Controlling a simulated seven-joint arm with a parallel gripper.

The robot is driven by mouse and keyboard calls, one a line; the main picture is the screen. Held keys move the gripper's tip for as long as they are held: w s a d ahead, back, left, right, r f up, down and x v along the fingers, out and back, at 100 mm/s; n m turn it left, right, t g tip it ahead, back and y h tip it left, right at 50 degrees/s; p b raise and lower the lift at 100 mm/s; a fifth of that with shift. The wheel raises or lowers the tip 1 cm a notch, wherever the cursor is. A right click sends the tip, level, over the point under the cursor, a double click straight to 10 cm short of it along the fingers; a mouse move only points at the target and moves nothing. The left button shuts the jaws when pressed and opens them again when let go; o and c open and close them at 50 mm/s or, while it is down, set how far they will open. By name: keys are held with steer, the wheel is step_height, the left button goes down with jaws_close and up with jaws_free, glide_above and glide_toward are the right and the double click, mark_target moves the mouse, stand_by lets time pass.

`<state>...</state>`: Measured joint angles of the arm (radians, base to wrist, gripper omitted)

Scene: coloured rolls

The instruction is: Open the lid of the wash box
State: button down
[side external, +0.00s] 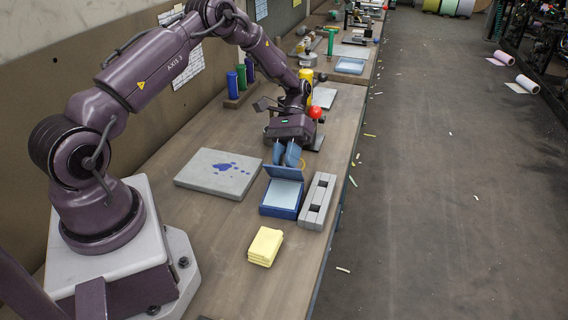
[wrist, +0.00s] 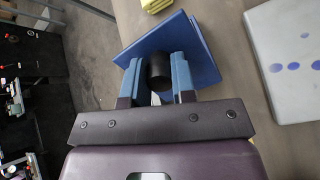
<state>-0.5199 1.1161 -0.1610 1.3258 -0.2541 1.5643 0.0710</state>
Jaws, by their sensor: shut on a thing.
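The wash box (side external: 279,212) is a small blue box with a pale inside, on the bench right of the spotted slab. Its blue lid (side external: 283,172) stands raised at the far side, tilted up, and the inside shows. In the wrist view the lid (wrist: 205,45) fills the upper middle. My gripper (side external: 286,154) is at the lid, behind the box. In the wrist view its blue fingers (wrist: 157,66) are shut on the black round knob (wrist: 160,74) of the lid. The knob is hidden in the side view.
A grey slab with blue spots (side external: 215,180) lies left of the box. A grey slotted block (side external: 311,218) stands close on its right. A folded yellow cloth (side external: 265,247) lies in front. A red ball (side external: 316,112) and yellow cylinder (side external: 306,88) stand behind my gripper.

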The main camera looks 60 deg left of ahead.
steer(key=shift+w+a+r+g+h, duration=0.1)
steer(key=shift+w+a+g+h, duration=0.25)
steer(key=shift+g+h, duration=0.2)
steer(key=c, duration=0.9)
jaws_free()
steer(key=shift+c, duration=0.2)
steer(key=shift+a, duration=0.1)
steer(key=shift+w+a+r, duration=0.2)
steer(key=shift+w+a, duration=0.1)
steer(key=shift+a, duration=0.05)
step_height(320, 180, up, 8)
steer(key=w+a, duration=0.1)
steer(key=shift+a, duration=0.15)
